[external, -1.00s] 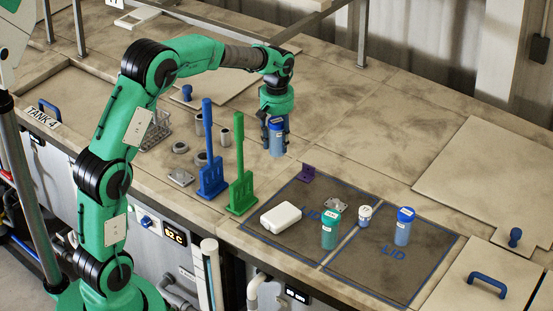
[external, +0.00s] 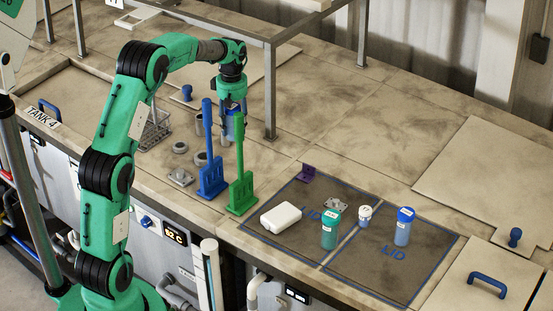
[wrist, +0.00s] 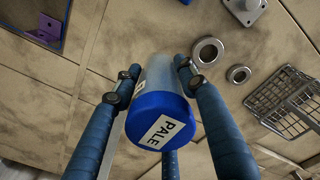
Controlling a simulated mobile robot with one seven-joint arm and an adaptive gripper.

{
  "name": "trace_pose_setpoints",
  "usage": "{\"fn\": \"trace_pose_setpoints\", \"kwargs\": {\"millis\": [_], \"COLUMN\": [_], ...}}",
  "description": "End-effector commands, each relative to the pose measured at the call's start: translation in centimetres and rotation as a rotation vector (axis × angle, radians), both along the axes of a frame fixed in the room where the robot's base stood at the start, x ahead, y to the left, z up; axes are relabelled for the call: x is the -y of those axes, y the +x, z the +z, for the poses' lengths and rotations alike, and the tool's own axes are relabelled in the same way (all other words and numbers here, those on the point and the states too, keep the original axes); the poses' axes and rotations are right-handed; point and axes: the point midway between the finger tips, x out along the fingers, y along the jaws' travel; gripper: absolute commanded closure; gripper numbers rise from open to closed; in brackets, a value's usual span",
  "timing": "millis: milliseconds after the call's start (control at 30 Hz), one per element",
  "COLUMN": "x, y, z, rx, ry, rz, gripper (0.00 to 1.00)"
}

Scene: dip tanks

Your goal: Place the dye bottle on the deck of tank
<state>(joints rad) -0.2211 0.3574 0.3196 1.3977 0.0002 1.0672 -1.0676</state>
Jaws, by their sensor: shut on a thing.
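My gripper (external: 232,112) is shut on a blue-capped bottle (external: 237,128) and holds it behind the blue and green paddles. In the wrist view the bottle (wrist: 157,82) sits between my fingers, its blue cap labelled PALE toward the camera. The green paddle partly hides its lower part in the external view, so I cannot tell whether it touches the deck. The beige deck (external: 45,86) with a TANK 4 label (external: 44,118) at its front edge lies to the left. A teal bottle (external: 330,231) and another blue-capped bottle (external: 404,229) stand on the dark lid area.
A blue paddle (external: 211,170) and green paddle (external: 241,185) stand in front of the bottle. Metal rings (wrist: 207,50) and a wire basket (wrist: 285,100) lie nearby. A metal frame post (external: 270,100) rises at right. A white box (external: 281,217) lies on the lid area.

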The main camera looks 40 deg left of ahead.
Motion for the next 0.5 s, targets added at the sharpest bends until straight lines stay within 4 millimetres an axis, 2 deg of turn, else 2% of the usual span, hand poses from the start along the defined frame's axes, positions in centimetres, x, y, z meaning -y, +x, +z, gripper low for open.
{"fn": "trace_pose_setpoints", "kwargs": {"millis": [500], "x": [-0.01], "y": [0.01], "z": [-0.86], "rx": [0.001], "ry": [0.001], "rz": [-0.001], "gripper": [0.92]}}
